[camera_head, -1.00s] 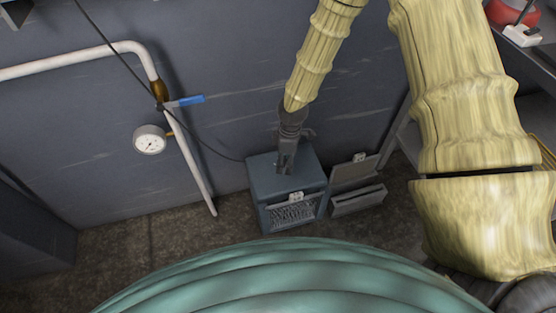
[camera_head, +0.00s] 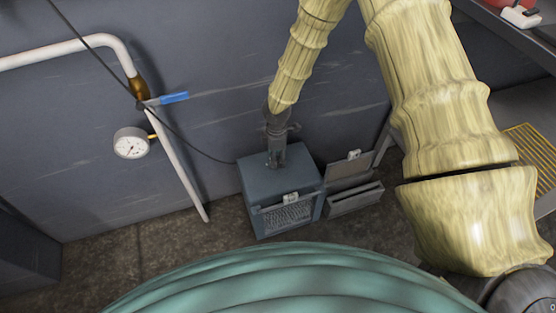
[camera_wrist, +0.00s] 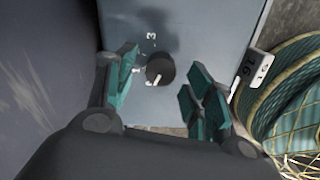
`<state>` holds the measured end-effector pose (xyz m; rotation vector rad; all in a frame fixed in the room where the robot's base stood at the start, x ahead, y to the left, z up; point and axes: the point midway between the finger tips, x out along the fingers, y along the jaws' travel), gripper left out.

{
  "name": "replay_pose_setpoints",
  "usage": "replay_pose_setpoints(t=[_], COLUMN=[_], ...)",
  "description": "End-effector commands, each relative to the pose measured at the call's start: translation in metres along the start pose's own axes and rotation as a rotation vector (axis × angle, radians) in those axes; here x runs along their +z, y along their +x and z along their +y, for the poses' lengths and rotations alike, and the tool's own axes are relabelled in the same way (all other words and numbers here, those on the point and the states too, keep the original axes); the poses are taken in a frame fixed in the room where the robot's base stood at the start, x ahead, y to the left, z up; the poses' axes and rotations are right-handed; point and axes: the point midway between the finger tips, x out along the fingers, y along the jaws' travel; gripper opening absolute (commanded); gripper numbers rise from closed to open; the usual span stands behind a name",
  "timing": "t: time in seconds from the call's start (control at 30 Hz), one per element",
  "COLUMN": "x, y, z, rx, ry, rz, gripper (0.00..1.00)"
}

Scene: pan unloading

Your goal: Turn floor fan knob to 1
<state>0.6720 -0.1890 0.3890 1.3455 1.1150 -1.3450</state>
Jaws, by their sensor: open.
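The floor fan (camera_head: 247,180) is a blue-grey box with a grille on its front, standing on the floor by the wall. Its dark round knob (camera_wrist: 160,69) sits on the top face, which also shows in the wrist view (camera_wrist: 215,30). A white "3" is printed above the knob and a "1" to its left; a small white mark shows at the knob's lower edge. My gripper (camera_wrist: 163,85) is open, with its teal-padded fingers on either side of the knob; contact cannot be told. In the head view my gripper (camera_head: 276,160) reaches down over the fan's top.
A grey box (camera_head: 355,197) with a tag stands just right of the fan. A white pipe (camera_head: 180,170) with a blue-handled valve (camera_head: 172,98) and a gauge (camera_head: 131,143) is on the wall to the left. A cable hangs across to the fan. Shelves stand at right.

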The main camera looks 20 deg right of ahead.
Motion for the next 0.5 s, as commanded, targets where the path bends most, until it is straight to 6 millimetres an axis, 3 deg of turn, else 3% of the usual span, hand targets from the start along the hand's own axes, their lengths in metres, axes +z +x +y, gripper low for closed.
replay_pose_setpoints(t=[0.2, 0.5], x=[0.001, 0.002], y=[0.018, 0.020], z=[-0.001, -0.001], rx=[-0.001, -0.001], ry=[0.002, 0.003], rz=[-0.001, 0.000], gripper=[0.53, 0.53])
